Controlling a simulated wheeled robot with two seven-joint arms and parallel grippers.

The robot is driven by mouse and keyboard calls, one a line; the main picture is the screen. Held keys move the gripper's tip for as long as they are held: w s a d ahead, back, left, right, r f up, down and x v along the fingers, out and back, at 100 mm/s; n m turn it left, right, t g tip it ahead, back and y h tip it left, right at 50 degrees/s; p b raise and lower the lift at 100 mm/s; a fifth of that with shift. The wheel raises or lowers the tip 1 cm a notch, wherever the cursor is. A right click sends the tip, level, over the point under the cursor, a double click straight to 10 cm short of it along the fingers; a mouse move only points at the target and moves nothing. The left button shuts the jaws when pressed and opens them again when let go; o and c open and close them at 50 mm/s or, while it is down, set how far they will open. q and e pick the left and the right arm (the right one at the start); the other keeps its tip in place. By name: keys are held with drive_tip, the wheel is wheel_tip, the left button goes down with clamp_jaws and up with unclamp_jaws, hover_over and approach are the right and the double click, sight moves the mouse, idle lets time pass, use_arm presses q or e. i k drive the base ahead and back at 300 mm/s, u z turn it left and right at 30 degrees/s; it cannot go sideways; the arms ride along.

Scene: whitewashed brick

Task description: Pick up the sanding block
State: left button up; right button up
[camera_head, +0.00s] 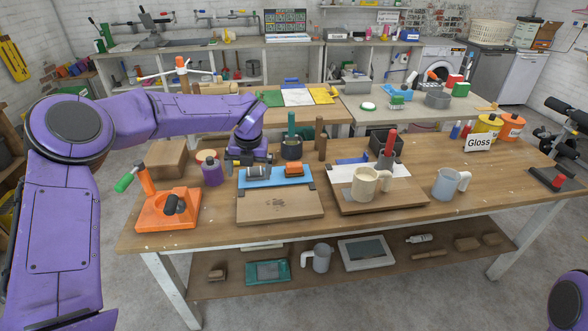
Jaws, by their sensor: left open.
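A small orange block (294,169), which looks like the sanding block, lies on a blue sheet (274,182) at the back of a wooden board. A dark and grey cylindrical thing (257,173) lies just left of it on the same sheet. My left gripper (250,161) is open, behind and left of the orange block, over the far side of the sheet. A clear gap shows between gripper and block. The fingertips are small and dark here, and whether they touch the cylinder is hard to tell. My right gripper is out of view; only a purple part of that arm shows at lower right.
A dark pot (291,148) with a green handle stands behind the block. An orange tool stand (168,208) and a purple bottle (212,172) are to the left. A beige mug (366,184) stands right on another board. The board's front (279,207) is clear.

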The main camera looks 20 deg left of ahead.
sight(293, 169)
drive_tip(key=i, duration=1)
